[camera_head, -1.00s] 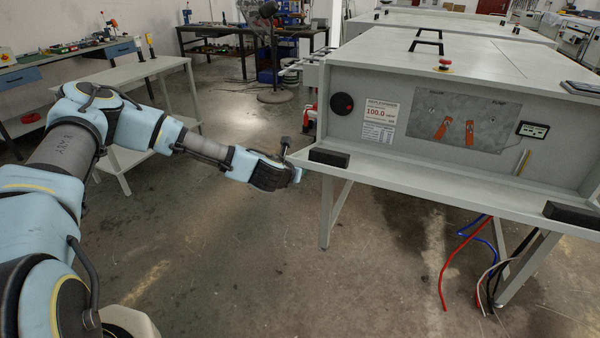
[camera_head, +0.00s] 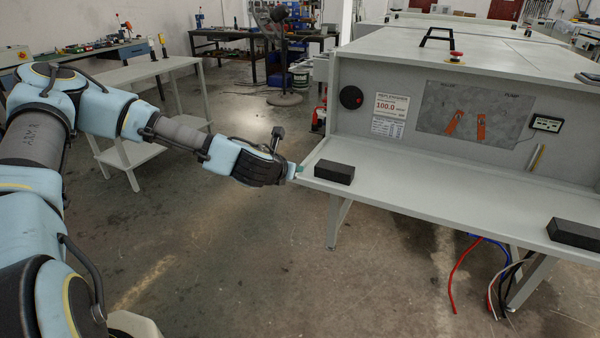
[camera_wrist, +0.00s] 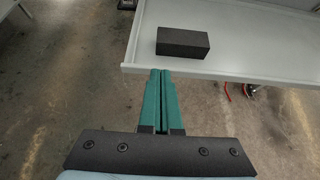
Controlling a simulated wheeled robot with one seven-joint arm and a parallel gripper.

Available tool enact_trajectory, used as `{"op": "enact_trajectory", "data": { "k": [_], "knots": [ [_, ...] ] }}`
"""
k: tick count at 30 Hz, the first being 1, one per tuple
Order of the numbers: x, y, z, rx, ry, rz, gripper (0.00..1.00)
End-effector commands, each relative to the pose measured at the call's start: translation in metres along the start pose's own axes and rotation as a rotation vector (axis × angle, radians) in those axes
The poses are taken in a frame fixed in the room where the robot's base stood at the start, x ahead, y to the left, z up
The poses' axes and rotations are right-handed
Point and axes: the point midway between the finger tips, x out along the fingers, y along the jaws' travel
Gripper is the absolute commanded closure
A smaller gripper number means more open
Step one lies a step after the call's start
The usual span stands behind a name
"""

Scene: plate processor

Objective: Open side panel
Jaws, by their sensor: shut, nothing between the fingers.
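The side panel (camera_head: 440,200) of the grey machine is folded down and lies roughly level, like a shelf, below the recess. It carries two black blocks, one at its left end (camera_head: 334,173) and one at its right end (camera_head: 574,233). My gripper (camera_head: 298,170) is at the panel's left outer corner. In the wrist view the two green fingers of my gripper (camera_wrist: 160,76) are together and empty. Their tips are at the panel's edge (camera_wrist: 210,75), close to the left block (camera_wrist: 183,42). I cannot tell whether they touch the edge.
The open recess shows a round black knob (camera_head: 351,97), a white label, orange handles (camera_head: 481,127) and a small display (camera_head: 546,123). A red button (camera_head: 456,57) sits on top. Red, blue and white hoses (camera_head: 462,270) hang below. A grey side table (camera_head: 150,72) stands behind my arm. The floor before the panel is clear.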

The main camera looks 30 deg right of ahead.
Motion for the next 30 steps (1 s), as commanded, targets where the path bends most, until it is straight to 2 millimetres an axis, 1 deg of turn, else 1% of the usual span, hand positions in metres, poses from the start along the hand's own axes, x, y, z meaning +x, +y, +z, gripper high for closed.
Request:
{"op": "enact_trajectory", "data": {
  "k": [3, 7, 10, 11, 14, 17, 18, 20, 21, 23, 24, 26, 27, 29, 30],
  "knots": [
    [-0.005, 0.000, 0.000, 0.000, 0.000, 0.000, 1.00],
    [-0.006, 0.000, 0.001, 0.002, 0.000, 0.000, 1.00],
    [-0.009, -0.001, -0.003, 0.060, 0.010, -0.012, 1.00],
    [-0.010, -0.001, -0.005, 0.098, 0.015, -0.019, 1.00],
    [-0.019, 0.001, -0.018, 0.303, 0.052, -0.060, 1.00],
    [-0.035, 0.011, -0.040, 0.588, 0.113, -0.122, 1.00],
    [-0.044, 0.018, -0.049, 0.707, 0.142, -0.151, 1.00],
    [-0.058, 0.030, -0.063, 0.875, 0.189, -0.194, 1.00],
    [-0.070, 0.039, -0.071, 0.981, 0.221, -0.225, 1.00],
    [-0.088, 0.055, -0.082, 1.133, 0.270, -0.272, 1.00],
    [-0.102, 0.066, -0.089, 1.230, 0.305, -0.305, 1.00],
    [-0.124, 0.083, -0.097, 1.364, 0.356, -0.359, 1.00],
    [-0.140, 0.095, -0.102, 1.447, 0.391, -0.395, 1.00],
    [-0.167, 0.112, -0.107, 1.562, 0.440, -0.455, 1.00],
    [-0.185, 0.123, -0.110, 1.632, 0.473, -0.495, 1.00]
  ]
}}
